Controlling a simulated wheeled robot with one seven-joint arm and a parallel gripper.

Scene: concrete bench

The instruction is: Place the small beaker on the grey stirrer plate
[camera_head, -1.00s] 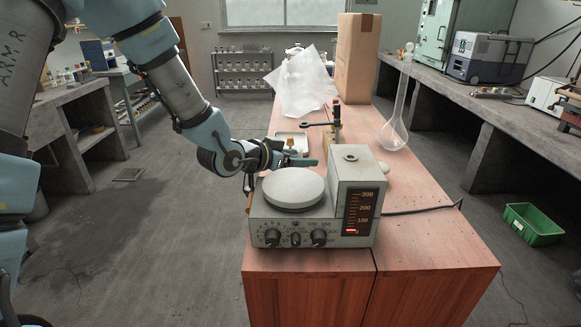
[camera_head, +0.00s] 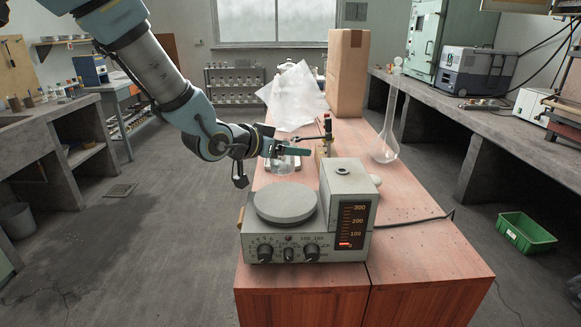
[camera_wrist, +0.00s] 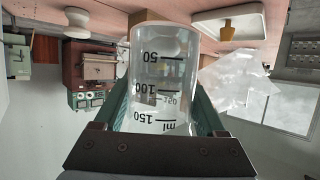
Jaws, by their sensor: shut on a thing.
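The small clear beaker (camera_wrist: 160,75) with printed volume marks fills the middle of the wrist view. My gripper (camera_head: 290,151) is shut on it, with a green finger on either side. In the head view the beaker (camera_head: 283,166) hangs below the fingers, partly hidden by them, and looks empty. The stirrer has a round grey plate (camera_head: 285,201) on a beige body (camera_head: 262,237) with knobs and a lit scale. The plate is bare. The beaker is beyond the plate, apart from it.
A dark clamp-like post (camera_head: 327,135) stands behind the stirrer. A tall flask (camera_head: 385,145), a cardboard box (camera_head: 346,75) and a crumpled clear sheet (camera_head: 295,97) stand farther back. A white tray (camera_wrist: 243,22) shows in the wrist view. The red-brown bench top (camera_head: 420,250) is clear at front right.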

